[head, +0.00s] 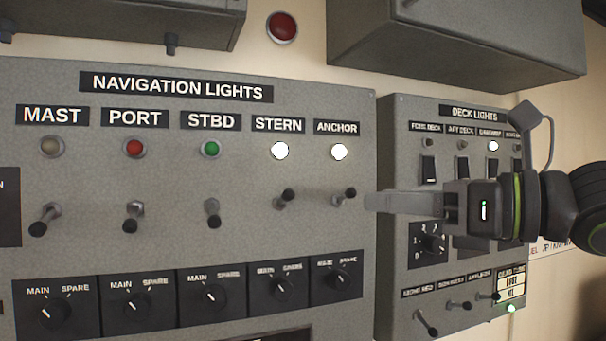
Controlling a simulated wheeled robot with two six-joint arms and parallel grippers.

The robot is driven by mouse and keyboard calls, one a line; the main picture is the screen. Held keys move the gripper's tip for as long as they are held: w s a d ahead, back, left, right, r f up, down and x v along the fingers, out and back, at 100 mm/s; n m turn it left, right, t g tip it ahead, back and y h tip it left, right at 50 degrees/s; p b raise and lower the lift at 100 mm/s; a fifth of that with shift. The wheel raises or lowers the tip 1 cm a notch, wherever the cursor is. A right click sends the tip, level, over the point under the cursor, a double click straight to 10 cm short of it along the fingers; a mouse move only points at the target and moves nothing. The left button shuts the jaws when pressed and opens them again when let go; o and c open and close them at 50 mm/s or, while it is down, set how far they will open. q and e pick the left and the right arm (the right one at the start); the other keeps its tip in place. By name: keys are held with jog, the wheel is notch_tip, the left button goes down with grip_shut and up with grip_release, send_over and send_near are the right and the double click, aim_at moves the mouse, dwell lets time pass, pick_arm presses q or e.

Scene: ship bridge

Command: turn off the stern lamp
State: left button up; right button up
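The stern lamp (280,151) glows white under its STERN label on the navigation lights panel (230,245). Below it, the stern toggle switch (285,198) has its lever tilted up. My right gripper (370,202) reaches in from the right, fingers pointing left. Its tips are just right of the anchor switch (345,196), with a small gap in the picture, and apart from the stern switch. The fingers overlap from this side, so their opening is hidden. No object shows in them. My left gripper is out of view.
The anchor lamp (339,152) is also lit white and its lever points up. The mast (45,219), port (133,217) and starboard (212,214) levers point down. Rotary knobs line the panel below. A deck lights panel (388,150) stands behind my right gripper; grey boxes overhang above.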

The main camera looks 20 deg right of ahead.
aim_at(293, 193)
jog(key=shift+p+x, duration=3.65)
jog(key=shift+x, duration=1.5)
jog(key=shift+p+x, duration=0.45)
jog(key=shift+x, duration=0.8)
grip_shut()
